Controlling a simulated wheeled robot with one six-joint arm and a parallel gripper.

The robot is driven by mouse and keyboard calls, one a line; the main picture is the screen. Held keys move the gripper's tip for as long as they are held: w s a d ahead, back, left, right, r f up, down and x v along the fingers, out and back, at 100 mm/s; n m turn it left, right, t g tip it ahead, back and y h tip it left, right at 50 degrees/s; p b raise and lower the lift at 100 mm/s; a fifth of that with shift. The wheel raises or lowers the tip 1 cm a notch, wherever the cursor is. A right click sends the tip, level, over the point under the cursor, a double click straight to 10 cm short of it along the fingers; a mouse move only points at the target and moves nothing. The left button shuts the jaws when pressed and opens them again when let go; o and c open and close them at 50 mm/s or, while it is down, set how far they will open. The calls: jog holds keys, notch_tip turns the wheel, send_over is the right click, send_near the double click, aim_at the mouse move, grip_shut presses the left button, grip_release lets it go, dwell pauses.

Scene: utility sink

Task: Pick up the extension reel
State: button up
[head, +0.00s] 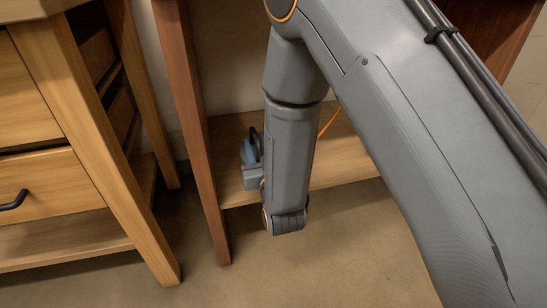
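A small blue and dark item (248,152) with a black curved handle shows just left of my arm, at the wooden lower shelf. It may be the extension reel, but my arm covers most of it and I cannot be sure. A thin orange strip (328,122), perhaps a cord, shows to the right of my arm above the shelf. My forearm hangs down in front of the shelf, its lower joint at the shelf's front edge. My gripper's fingers are hidden behind the arm, so their state and any contact do not show.
The lower shelf (350,160) is bare to the right of my arm. A reddish-brown post (190,120) stands close on its left. A wooden drawer unit (30,185) with a dark handle fills the left side. The floor (340,265) in front is clear.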

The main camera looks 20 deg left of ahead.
aim_at(252, 130)
jog(key=shift+b+x, duration=1.35)
jog(key=shift+x, duration=1.05)
jog(key=shift+d+r, duration=0.1)
grip_shut()
jog(key=shift+r, duration=0.1)
